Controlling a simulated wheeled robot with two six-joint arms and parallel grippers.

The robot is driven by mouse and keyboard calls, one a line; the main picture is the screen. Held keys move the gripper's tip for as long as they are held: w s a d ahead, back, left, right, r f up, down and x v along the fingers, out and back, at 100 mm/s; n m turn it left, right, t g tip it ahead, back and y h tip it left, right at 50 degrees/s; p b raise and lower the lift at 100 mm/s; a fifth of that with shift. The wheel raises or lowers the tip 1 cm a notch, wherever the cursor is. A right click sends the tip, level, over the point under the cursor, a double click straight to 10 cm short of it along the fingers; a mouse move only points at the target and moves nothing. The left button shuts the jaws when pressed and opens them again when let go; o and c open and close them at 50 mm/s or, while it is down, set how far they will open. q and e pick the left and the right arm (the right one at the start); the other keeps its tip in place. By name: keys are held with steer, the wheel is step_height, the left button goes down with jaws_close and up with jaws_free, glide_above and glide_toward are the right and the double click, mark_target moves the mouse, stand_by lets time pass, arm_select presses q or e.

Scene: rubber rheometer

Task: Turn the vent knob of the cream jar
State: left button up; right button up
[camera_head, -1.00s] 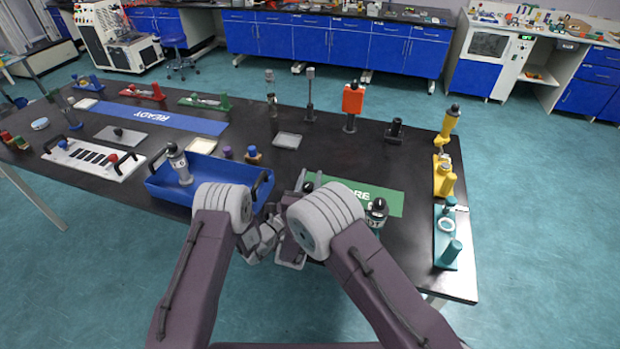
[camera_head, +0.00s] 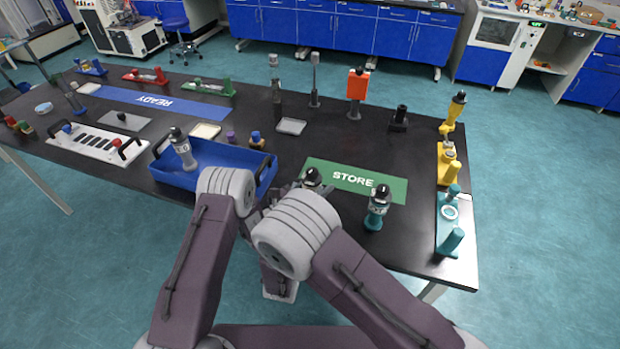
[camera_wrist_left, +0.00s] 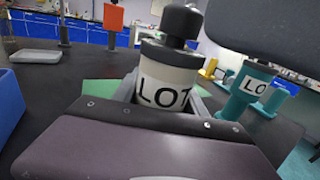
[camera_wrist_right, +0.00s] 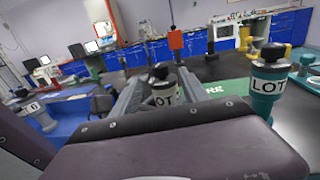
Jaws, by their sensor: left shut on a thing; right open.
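The cream jar (camera_wrist_left: 163,90) has a pale body, a LOT label and a black knob (camera_wrist_left: 180,22) on top. In the left wrist view it stands between the fingers of my left gripper (camera_wrist_left: 166,100), which is shut on its body. In the head view only its top (camera_head: 312,178) shows above my right arm, by the green STORE mat (camera_head: 353,180). My right gripper (camera_wrist_right: 158,85) is open, its fingers either side of the jar in its wrist view. I cannot tell if they touch it. Both grippers are mostly hidden behind my arms in the head view.
A teal LOT jar (camera_head: 377,210) stands close to the right, by the mat's front edge. A blue tray (camera_head: 213,168) at the left holds another pale jar (camera_head: 182,150). Teal (camera_head: 450,225) and yellow (camera_head: 447,165) fixtures line the right edge. The mat is bare.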

steer(key=shift+s, duration=0.4)
